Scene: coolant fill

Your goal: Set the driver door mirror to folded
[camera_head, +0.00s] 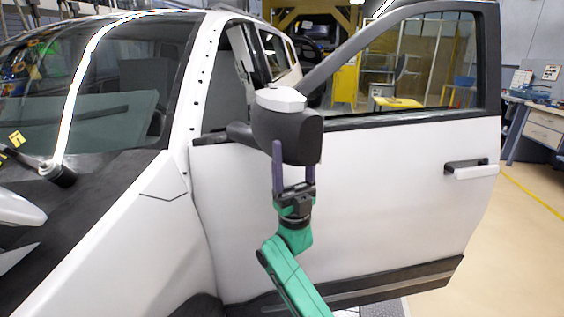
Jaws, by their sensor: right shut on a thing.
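The driver door mirror (287,122) is a dark housing with a pale grey cap on top, mounted by a dark stalk at the front upper corner of the white door (400,190). The mirror stands out from the door. My right gripper (293,160) comes up from below on a green arm. Its two purple fingers reach up to the lower part of the mirror housing, one at its left side and one near its right side, and it is shut on the mirror. My left gripper is not in view.
The white car door stands swung open, with its handle (471,169) at the right. The windshield (90,85) and bonnet fill the left. A workbench (540,115) stands at the far right, with clear floor (515,250) before it.

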